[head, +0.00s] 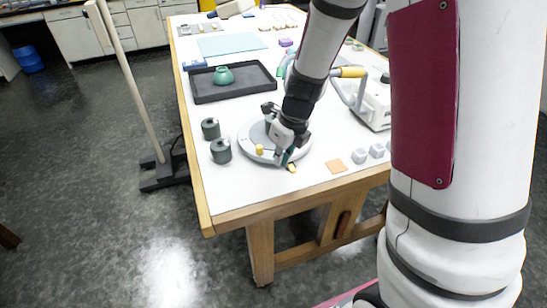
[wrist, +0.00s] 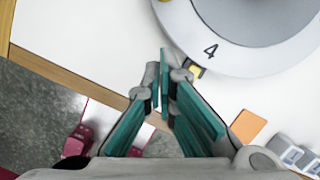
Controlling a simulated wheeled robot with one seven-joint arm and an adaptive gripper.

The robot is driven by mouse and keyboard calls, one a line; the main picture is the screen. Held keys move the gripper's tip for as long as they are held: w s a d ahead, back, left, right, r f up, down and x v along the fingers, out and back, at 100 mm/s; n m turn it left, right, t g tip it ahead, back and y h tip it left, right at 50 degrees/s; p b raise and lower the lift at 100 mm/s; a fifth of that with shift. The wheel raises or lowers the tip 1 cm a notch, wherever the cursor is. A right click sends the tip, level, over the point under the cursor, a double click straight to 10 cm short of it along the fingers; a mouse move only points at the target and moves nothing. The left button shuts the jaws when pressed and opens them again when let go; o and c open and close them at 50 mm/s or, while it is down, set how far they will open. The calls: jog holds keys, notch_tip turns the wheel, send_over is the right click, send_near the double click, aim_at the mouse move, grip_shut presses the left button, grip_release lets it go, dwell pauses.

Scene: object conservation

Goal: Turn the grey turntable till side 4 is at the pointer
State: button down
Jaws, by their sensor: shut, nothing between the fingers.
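The grey turntable (head: 247,140) lies near the front of the white table, partly hidden behind my arm. In the wrist view, its light rim (wrist: 262,62) carries a black 4 (wrist: 210,52). The yellow and black pointer (head: 291,168) is at the front edge; in the wrist view the pointer (wrist: 196,71) is just outside the rim, close to the 4 and roughly in line with it. A finger partly covers it there. A yellow peg (head: 259,149) stands on the turntable's left front. My gripper (head: 284,161) is shut and empty beside the rim, near the pointer.
Two dark grey weights (head: 221,151) (head: 211,129) stand left of the turntable. A black tray (head: 205,95) with a green bowl (head: 223,76) lies behind. An orange square (head: 336,166) and pale cubes (head: 361,156) are to the right.

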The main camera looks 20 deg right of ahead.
jog(key=a+p+v, duration=0.1)
jog(key=v, duration=0.9)
jog(key=shift+d, duration=0.45)
jog(key=s+r+n+t, duration=0.1)
jog(key=s+r+n, duration=0.4)
jog(key=n, duration=0.5)
jog(key=s+a+r+n+t, duration=0.1)
jog(key=s+r+n, duration=0.3)
jog(key=s+n, duration=0.4)
jog(key=s+a+r+n+t+h, duration=0.1)
jog(key=s+r+n, duration=0.4)
jog(key=n, duration=0.7)
jog(key=shift+s+r+n, duration=0.3)
jog(key=shift+s+r, duration=0.05)
jog(key=shift+s, duration=0.7)
jog(key=shift+a, duration=0.1)
